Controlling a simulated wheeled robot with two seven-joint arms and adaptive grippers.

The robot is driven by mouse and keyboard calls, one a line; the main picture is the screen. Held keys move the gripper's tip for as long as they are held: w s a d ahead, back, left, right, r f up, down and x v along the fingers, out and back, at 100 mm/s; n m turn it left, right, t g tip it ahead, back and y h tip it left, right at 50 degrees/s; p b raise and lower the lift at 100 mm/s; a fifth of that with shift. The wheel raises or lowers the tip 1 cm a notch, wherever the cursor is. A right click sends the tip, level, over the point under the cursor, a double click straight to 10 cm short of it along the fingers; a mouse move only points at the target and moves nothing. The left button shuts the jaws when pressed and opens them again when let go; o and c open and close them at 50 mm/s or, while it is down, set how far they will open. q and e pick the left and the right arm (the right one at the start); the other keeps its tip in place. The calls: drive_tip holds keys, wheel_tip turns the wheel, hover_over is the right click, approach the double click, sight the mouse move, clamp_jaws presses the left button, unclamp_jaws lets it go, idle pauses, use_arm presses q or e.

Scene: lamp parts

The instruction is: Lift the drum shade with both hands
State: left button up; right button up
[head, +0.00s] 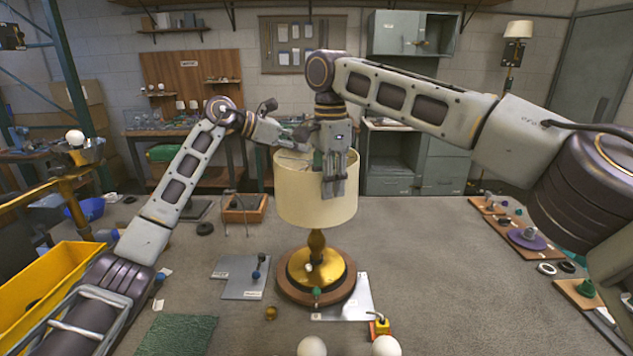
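The cream drum shade (303,203) is upright at the centre of the head view, over a lamp stem (316,243) on a round brass and wood base (290,280). I cannot tell whether the shade rests on the stem. My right gripper (334,192) points down at the shade's upper right, its fingers overlapping the rim and wall in the picture. My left gripper (308,140) is at the shade's top, towards the back. Its fingertips are small and partly covered by the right gripper, so its grip is unclear. Whether the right fingers pinch the wall is also unclear.
Grey plates (240,284) lie beside the base. Two white bulbs (312,346) are at the front edge. A yellow bin (40,300) is at left, a wooden tray (244,209) behind the plates, and boards with parts (510,225) at right. The tabletop right of the lamp is clear.

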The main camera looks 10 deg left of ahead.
use_arm(q)
drive_tip(key=shift+w+d+f, duration=0.25)
drive_tip(key=shift+w+d, duration=0.15)
drive_tip(key=shift+d, duration=0.1)
use_arm(e)
drive_tip(key=shift+f, duration=0.7)
use_arm(q)
drive_tip(key=shift+c, duration=0.4)
use_arm(e)
drive_tip(key=shift+c, duration=0.4)
use_arm(q)
clamp_jaws()
use_arm(e)
clamp_jaws()
